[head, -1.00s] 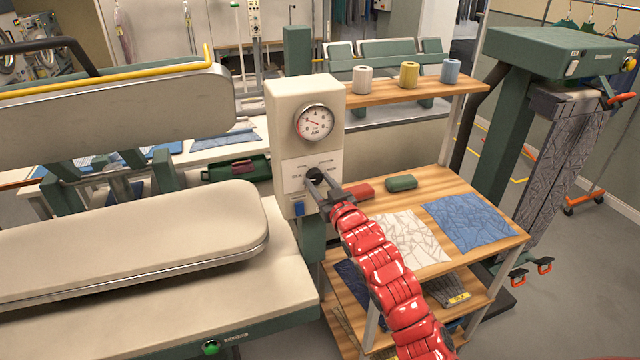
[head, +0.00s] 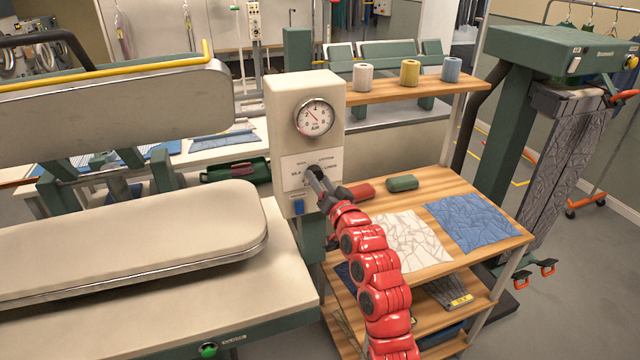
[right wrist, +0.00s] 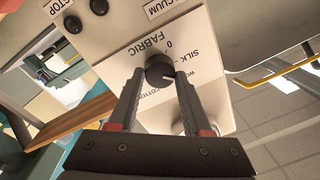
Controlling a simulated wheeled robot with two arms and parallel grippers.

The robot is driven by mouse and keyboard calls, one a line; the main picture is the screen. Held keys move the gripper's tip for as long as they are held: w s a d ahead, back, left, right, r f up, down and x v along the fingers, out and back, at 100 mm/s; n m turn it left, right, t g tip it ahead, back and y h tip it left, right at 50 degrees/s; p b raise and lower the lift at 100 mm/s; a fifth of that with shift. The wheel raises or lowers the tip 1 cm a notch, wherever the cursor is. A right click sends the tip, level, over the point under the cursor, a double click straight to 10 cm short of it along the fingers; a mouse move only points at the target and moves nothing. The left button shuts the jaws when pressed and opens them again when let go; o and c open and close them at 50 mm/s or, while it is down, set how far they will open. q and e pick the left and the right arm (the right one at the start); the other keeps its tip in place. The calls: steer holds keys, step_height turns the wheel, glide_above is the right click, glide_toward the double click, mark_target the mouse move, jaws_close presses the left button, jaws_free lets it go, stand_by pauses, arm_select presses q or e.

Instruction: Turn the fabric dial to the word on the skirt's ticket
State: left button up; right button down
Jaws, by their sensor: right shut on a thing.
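The black fabric dial (head: 314,173) is on the front of the cream control box (head: 301,100). It shows close up in the right wrist view (right wrist: 160,69), under the word FABRIC and beside printed words such as SILK. A small light mark is on the knob; I cannot tell which word it points at. My right gripper (head: 318,180) is shut on the dial, one finger on each side (right wrist: 161,82). My left gripper is out of view.
The padded press (head: 130,235) stands left. The wooden shelf unit (head: 460,185) right holds a red block, a green block, white cloth and blue cloth.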

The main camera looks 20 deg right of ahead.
steer(key=m, duration=0.3)
steer(key=m+p, duration=0.1)
steer(key=m, duration=0.3)
steer(key=shift+h, duration=0.3)
steer(key=m+p, duration=0.1)
steer(key=m, duration=0.3)
steer(key=shift+m+p, duration=0.3)
steer(key=shift+m, duration=0.1)
steer(key=shift+a+m+h+p, duration=0.1)
steer(key=shift+m+h+p, duration=0.55)
steer(key=shift+m, duration=1.45)
steer(key=shift+c, duration=1.7)
jaws_free()
